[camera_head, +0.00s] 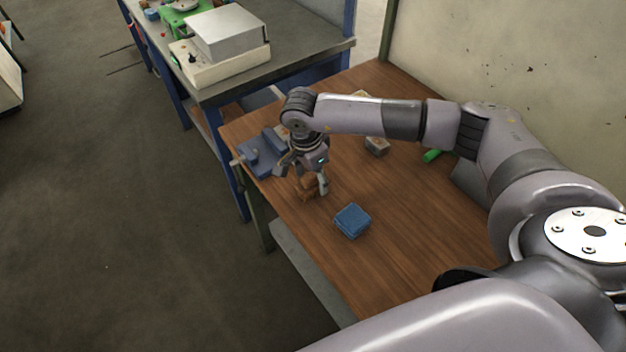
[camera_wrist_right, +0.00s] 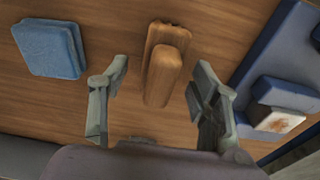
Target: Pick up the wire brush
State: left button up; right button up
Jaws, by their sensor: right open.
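The wire brush (camera_wrist_right: 164,72) shows as a brown wooden piece with a raised grip, lying on the wooden table. No bristles can be made out. It also shows in the head view (camera_head: 306,190), partly hidden by my right gripper (camera_head: 303,181). In the right wrist view the gripper's two fingers (camera_wrist_right: 161,78) are spread, one on each side of the brush. A gap shows between each finger and the wood. The gripper is open and holds nothing. My left gripper is in neither view.
A blue block-like stack (camera_head: 352,220) lies near the table's (camera_head: 385,235) front edge. A blue vise-like tool (camera_head: 260,152) is left of the gripper. A small grey box (camera_head: 377,147) and a green item (camera_head: 432,156) lie farther back. A metal bench (camera_head: 310,50) stands beyond.

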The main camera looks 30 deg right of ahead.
jog(key=shift+c, duration=0.2)
jog(key=c, duration=1.2)
